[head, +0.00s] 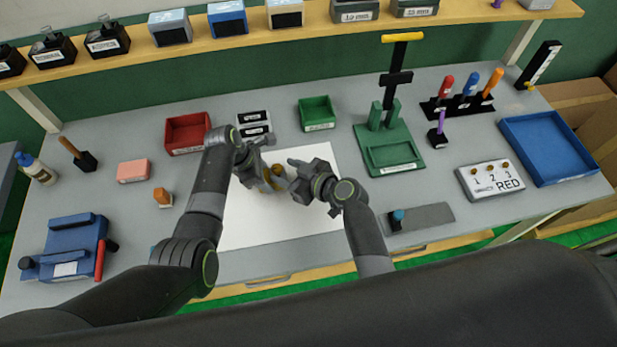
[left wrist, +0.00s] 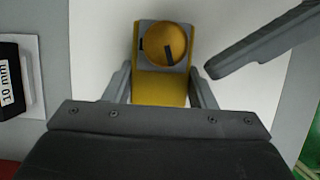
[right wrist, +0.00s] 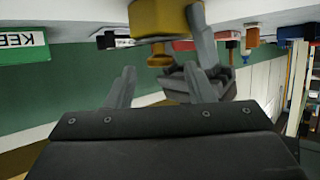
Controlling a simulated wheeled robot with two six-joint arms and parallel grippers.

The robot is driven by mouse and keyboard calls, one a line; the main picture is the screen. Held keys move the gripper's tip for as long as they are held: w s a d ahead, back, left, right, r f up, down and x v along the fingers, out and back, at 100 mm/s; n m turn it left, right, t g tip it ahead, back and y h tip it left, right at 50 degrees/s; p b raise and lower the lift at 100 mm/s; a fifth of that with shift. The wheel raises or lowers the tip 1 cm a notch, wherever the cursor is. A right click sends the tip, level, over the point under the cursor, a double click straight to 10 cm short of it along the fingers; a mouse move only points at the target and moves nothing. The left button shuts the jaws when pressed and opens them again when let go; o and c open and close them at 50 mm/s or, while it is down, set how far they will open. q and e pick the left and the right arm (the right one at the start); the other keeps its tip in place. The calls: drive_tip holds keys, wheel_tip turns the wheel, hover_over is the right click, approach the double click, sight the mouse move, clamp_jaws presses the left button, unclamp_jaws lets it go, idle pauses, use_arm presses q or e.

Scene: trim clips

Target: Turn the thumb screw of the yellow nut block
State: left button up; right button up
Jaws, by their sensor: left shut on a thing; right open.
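The yellow nut block (head: 278,170) is held over the white sheet (head: 240,222). My left gripper (head: 270,178) is shut on it; in the left wrist view the block (left wrist: 160,88) sits between the fingers. Its round yellow thumb screw (left wrist: 162,45), with a dark line across it, faces up in that view. My right gripper (head: 292,172) is open and empty, close beside the block. One of its fingers (left wrist: 260,40) comes in from the right in the left wrist view. In the right wrist view the block (right wrist: 158,16) is beyond the open fingers (right wrist: 162,88), with the screw (right wrist: 160,55) below it.
A red bin (head: 188,132), a green bin (head: 318,113) and black-and-white labelled blocks (head: 254,123) stand behind the sheet. A green fixture (head: 392,155) stands to the right. A blue vise-like device (head: 75,248) is at the left, a blue tray (head: 550,148) at the right.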

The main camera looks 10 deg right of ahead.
drive_tip(key=v, duration=1)
drive_tip(key=shift+s, duration=0.15)
drive_tip(key=w+d+n+g+y, duration=0.3)
drive_tip(key=w+n+g, duration=0.1)
drive_tip(key=x, duration=1.2)
drive_tip(key=shift+r, duration=0.1)
drive_tip(key=shift+c, duration=0.3)
